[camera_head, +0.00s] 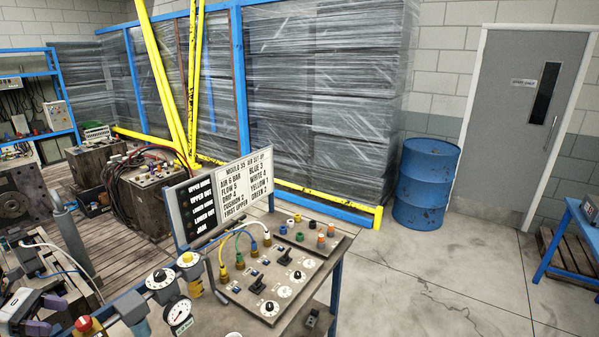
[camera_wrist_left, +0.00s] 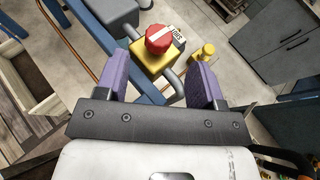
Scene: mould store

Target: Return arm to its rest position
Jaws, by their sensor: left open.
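My left gripper (camera_head: 26,314) is at the lower left of the head view, with purple fingers. In the left wrist view my left gripper (camera_wrist_left: 160,78) has its two purple fingers spread wide apart, with nothing held between them. Beyond the fingers is a red mushroom button (camera_wrist_left: 159,38) on a yellow box, with a small white tag. A red button (camera_head: 84,324) also shows in the head view, just right of the gripper. My right gripper is not in view.
The workbench holds a control panel (camera_head: 270,290) with dials and coloured hoses, a gauge (camera_head: 178,313) and a lettered board (camera_head: 232,190). A blue drum (camera_head: 426,185) stands by the grey door (camera_head: 510,115). The floor at right centre is mostly clear.

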